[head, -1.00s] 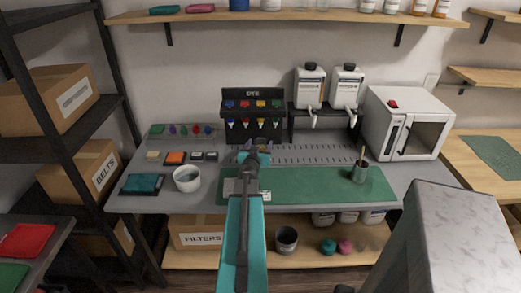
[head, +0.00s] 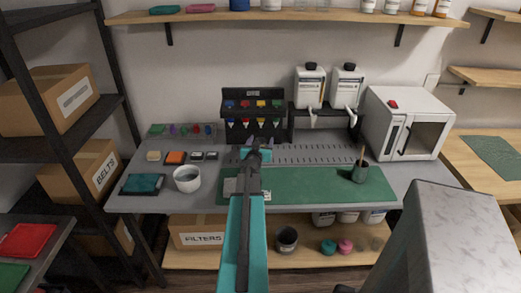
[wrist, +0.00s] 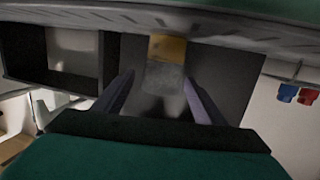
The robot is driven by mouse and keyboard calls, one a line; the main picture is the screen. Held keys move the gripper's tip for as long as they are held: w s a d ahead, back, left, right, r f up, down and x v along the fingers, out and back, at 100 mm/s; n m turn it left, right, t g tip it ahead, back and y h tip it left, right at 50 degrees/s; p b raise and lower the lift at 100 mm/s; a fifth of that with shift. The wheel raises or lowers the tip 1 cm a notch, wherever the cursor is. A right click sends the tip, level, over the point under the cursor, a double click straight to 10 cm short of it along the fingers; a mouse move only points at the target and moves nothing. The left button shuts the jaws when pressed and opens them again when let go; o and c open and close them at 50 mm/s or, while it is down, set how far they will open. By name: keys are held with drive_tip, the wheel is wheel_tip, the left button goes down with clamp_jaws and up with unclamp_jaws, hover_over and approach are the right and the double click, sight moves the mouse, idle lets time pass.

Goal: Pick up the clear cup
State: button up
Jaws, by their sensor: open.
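My gripper (wrist: 158,92) is open, its two purple-grey fingers spread apart. A pale, see-through shape that looks like the clear cup (wrist: 165,82) shows between the fingers in the wrist view, with an amber-brown patch at its upper end. I cannot tell whether the fingers touch it. In the head view my arm reaches over the bench just in front of the dye rack (head: 253,108).
The green mat (head: 315,184) lies across the bench, with a dark cup holding a brush (head: 360,171) at its right. A white cup (head: 187,179) stands left of the arm. Two white dispensers (head: 310,87) on a black stand and a white oven-like box (head: 407,123) are to the right.

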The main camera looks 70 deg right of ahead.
drive_tip(key=c, duration=1.2)
drive_tip(key=shift+r+p, duration=0.4)
drive_tip(key=shift+p, duration=0.1)
drive_tip(key=s+a+r+p, duration=0.3)
drive_tip(key=s+a, duration=0.3)
drive_tip(key=a, duration=0.3)
drive_tip(key=shift+s+r, duration=0.15)
drive_tip(key=shift+r, duration=0.3)
idle(0.6)
drive_tip(key=shift+s+a+p, duration=0.25)
drive_tip(key=shift+a+p, duration=0.05)
drive_tip(key=shift+p, duration=0.8)
drive_tip(key=shift+p+v, duration=0.85)
drive_tip(key=shift+p, duration=1.5)
drive_tip(key=shift+s+a+p, duration=0.8)
drive_tip(key=shift+a+p, duration=0.05)
drive_tip(key=shift+p, duration=0.25)
drive_tip(key=shift+s+a, duration=0.1)
drive_tip(key=shift+a, duration=0.05)
